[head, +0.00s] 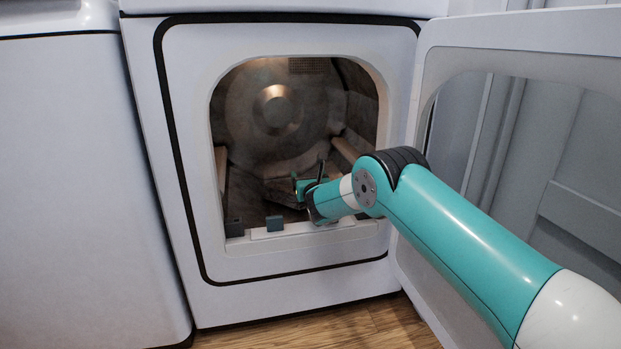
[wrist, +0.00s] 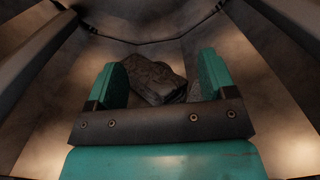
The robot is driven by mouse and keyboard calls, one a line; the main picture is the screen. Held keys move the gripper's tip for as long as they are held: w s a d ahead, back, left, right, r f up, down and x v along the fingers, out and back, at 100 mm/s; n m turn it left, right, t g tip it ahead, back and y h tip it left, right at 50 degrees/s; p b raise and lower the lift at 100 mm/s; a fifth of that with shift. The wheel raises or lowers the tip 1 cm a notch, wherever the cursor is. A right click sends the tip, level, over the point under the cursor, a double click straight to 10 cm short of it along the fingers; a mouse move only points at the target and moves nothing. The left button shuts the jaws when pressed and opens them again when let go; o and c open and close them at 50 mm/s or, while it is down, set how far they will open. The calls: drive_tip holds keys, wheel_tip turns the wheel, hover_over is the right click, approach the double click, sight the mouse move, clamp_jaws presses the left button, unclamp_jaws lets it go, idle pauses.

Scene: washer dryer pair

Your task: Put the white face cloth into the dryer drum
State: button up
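The dryer drum (head: 245,110) is open, and my arm reaches through its opening. My gripper (head: 310,182) is inside, just past the lower lip. In the wrist view my gripper (wrist: 162,80) has its two teal fingers wide apart with nothing held between them. A dark grey, folded cloth-like thing (wrist: 152,78) lies on the drum floor, just beyond and between the fingertips. It looks dark in the shade, and I cannot tell whether it is the white face cloth. No plainly white cloth shows in either view.
The dryer door (head: 435,55) stands open to the right, beside my arm. The white dryer front (head: 185,120) frames the opening. A small grey block (head: 275,223) sits at the lower lip. Another white appliance (head: 75,180) stands at the left. Drum ribs rise around my gripper.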

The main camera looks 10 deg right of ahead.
drive_tip(key=shift+s+d, duration=0.1)
drive_tip(key=s+p, duration=0.4)
drive_tip(key=s, duration=1.3)
drive_tip(key=shift+a+f, duration=0.3)
drive_tip(key=shift+f, duration=0.05)
drive_tip(key=shift+s, duration=0.1)
